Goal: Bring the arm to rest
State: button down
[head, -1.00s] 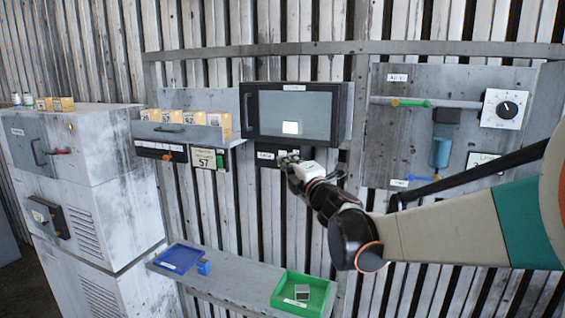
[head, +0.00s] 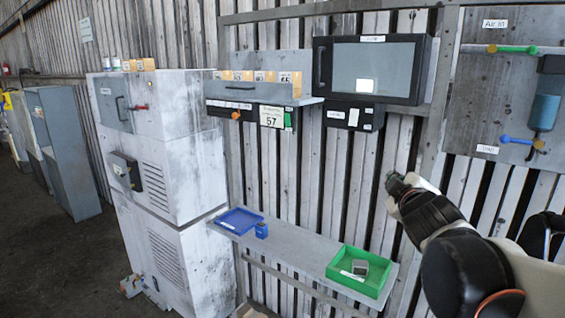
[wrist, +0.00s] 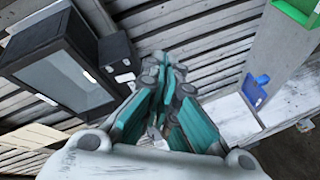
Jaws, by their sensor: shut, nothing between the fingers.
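My gripper (head: 393,184) is at the end of my bent arm, right of centre in the head view. It hangs in front of the slatted wall, below and to the right of the dark-framed window cabinet (head: 372,70), apart from it. In the wrist view my gripper's teal-sided fingers (wrist: 164,88) are shut and hold nothing. No object touches the gripper in either view.
A small dark control box (head: 353,115) sits under the window cabinet. A shelf (head: 290,243) carries a blue tray (head: 238,220), a small blue block (head: 261,230) and a green tray (head: 345,283). A tall grey cabinet (head: 185,150) stands left. The air panel (head: 495,80) is at right.

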jog(key=s+a+f+m+g+y+b, duration=0.1)
jog(key=s+a+f+m+g+b, duration=0.1)
jog(key=s+f, duration=0.6)
jog(key=s+a+f+m+g+y+b, duration=0.1)
jog(key=s+f+m+g+b, duration=0.3)
jog(key=f, duration=1)
jog(key=s+a+f+m+g+y+b, duration=0.1)
jog(key=s+a+f+m+g+b, duration=0.1)
jog(key=s+f+b, duration=0.6)
jog(key=s+a+f+m, duration=0.1)
jog(key=s+f, duration=0.2)
jog(key=s, duration=0.2)
jog(key=shift+a+f+g, duration=0.3)
jog(key=shift+a+g, duration=0.1)
